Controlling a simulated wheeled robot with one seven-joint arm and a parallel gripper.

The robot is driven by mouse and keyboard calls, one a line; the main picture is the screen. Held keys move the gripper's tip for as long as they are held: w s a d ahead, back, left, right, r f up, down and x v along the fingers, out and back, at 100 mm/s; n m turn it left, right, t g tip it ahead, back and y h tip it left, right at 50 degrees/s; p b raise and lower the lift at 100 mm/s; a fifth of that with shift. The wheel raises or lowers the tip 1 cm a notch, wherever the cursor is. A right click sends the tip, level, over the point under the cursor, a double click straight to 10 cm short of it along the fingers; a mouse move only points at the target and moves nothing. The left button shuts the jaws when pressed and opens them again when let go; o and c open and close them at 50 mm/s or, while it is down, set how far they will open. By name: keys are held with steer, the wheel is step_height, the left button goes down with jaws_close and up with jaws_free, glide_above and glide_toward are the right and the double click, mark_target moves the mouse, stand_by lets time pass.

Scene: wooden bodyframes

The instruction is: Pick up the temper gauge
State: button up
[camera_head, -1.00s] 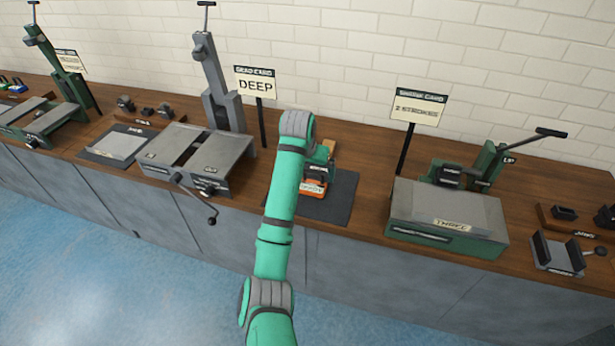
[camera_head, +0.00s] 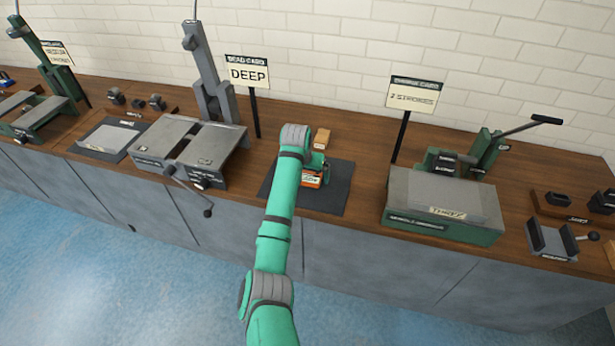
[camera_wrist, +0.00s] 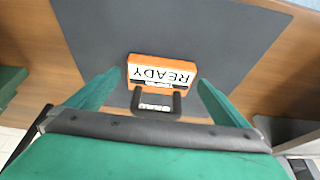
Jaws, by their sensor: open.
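An orange block with a white "READY" label and a dark handle (camera_wrist: 157,72) lies on a dark mat (camera_wrist: 215,25); I take it to be the temper gauge, though no such name is legible. In the head view the orange block (camera_head: 312,181) is partly hidden by my arm. My gripper (camera_wrist: 157,84) is open, with one green finger on each side of the block and handle. Gaps show between the fingers and the block in the wrist view. The gripper is mostly hidden in the head view.
The bench's front edge is near the mat.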

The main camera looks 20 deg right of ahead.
steer(key=shift+w+d+f, duration=0.1)
steer(key=shift+w+f, duration=0.05)
steer(key=shift+f, duration=0.1)
steer(key=shift+a, duration=0.2)
steer(key=shift+c, duration=0.9)
steer(key=shift+d, duration=0.1)
steer(key=c, duration=1)
steer(key=shift+d, duration=0.2)
steer(key=shift+c, duration=0.6)
steer(key=shift+a+r, duration=0.1)
steer(key=shift+r, duration=0.05)
